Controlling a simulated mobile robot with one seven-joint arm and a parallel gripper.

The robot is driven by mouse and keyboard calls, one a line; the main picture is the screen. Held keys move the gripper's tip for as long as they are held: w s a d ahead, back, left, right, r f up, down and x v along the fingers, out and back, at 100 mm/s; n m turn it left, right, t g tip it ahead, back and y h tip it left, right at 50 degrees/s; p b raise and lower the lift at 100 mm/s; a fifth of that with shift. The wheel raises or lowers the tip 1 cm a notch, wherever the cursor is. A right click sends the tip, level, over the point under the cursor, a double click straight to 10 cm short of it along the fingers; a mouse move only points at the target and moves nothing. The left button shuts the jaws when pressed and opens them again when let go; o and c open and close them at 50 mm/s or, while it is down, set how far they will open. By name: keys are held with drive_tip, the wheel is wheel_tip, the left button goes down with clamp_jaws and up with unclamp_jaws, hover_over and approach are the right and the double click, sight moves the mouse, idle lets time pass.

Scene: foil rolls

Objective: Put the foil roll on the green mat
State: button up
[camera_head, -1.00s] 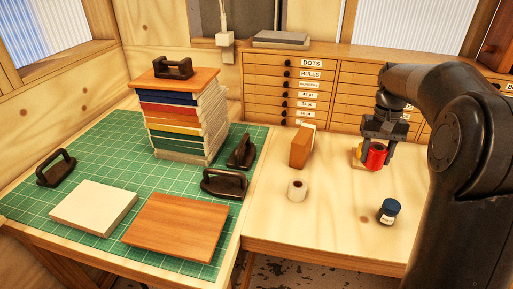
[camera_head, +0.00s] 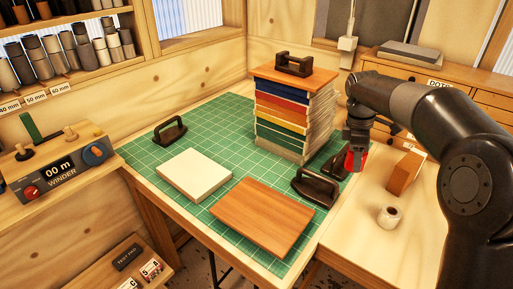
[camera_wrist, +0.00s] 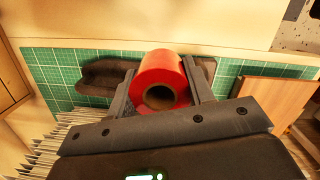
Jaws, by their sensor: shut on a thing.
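The red foil roll (camera_head: 350,159) is held in my gripper (camera_head: 357,163), which is shut on it, right of the book stack in the head view. In the wrist view the roll (camera_wrist: 143,75) sits between the two fingers, its brown core hole facing the camera. The green mat (camera_head: 213,128) covers the left table; part of it shows behind the roll in the wrist view (camera_wrist: 52,72). The roll appears to be above the mat's right edge area, over a dark handled weight. Its exact height is unclear.
A tall book stack (camera_head: 283,120) topped by a board and weight stands on the mat. A white block (camera_head: 195,172), a wooden board (camera_head: 262,215) and dark weights (camera_head: 318,186) also occupy it. A white roll (camera_head: 389,216) and brown block (camera_head: 405,172) stand on the right table.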

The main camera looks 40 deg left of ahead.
drive_tip(key=s+a+n, duration=0.4)
drive_tip(key=a+n, duration=0.3)
drive_tip(key=a, duration=0.4)
drive_tip(key=n+t+y, duration=0.1)
drive_tip(key=n+y, duration=0.1)
drive_tip(key=n, duration=1)
hover_over(265, 176)
drive_tip(key=shift+y, duration=0.3)
drive_tip(key=f, duration=0.9)
drive_tip(key=shift+s+d+f, duration=0.1)
drive_tip(key=shift+s+f, duration=0.15)
drive_tip(key=shift+f, duration=0.15)
drive_tip(key=o, duration=1.1)
drive_tip(key=shift+f, duration=0.15)
drive_tip(key=shift+c, duration=0.2)
wheel_tip(265, 176, up, 12)
drive_tip(key=s, duration=0.1)
drive_tip(key=shift+s+d, duration=0.35)
